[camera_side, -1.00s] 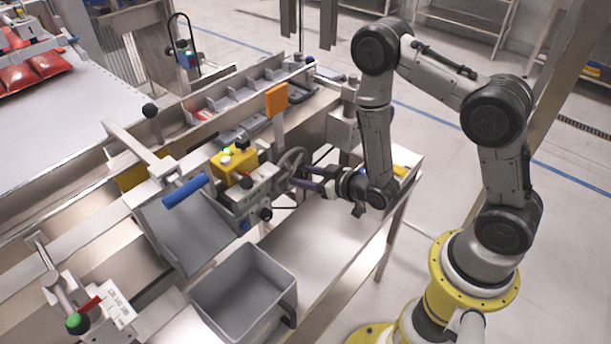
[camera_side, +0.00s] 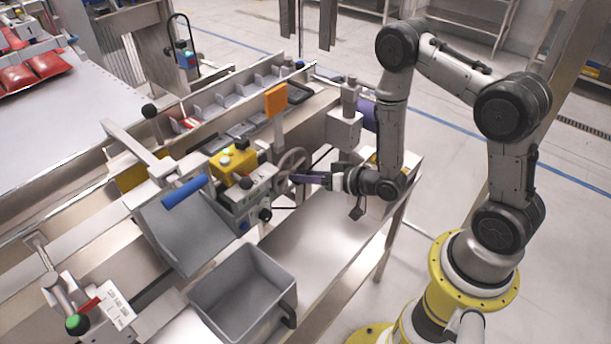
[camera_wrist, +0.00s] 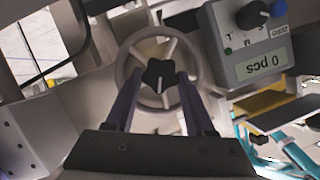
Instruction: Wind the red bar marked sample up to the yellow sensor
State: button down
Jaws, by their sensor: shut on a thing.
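My gripper (camera_side: 294,178) is at the grey handwheel (camera_side: 289,160) on the front of the machine. In the wrist view, the two dark fingers of my gripper (camera_wrist: 159,80) stand on either side of the black star knob (camera_wrist: 160,75) at the centre of the handwheel (camera_wrist: 196,62), closed on it. I cannot read a sample mark on anything.
A grey bin (camera_side: 243,285) and a blue-handled chute (camera_side: 185,192) are to the left. The bench in front is largely clear.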

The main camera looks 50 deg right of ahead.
jog(key=shift+d+f+m+y, duration=0.1)
jog(key=shift+d+m+y, duration=0.1)
jog(key=shift+m+y, duration=0.85)
jog(key=shift+m+h, duration=0.25)
jog(key=shift+m, duration=0.1)
jog(key=shift+c, duration=1.3)
grip_release()
jog(key=v, duration=1.3)
jog(key=shift+s, duration=0.45)
jog(key=shift+d+f, duration=0.15)
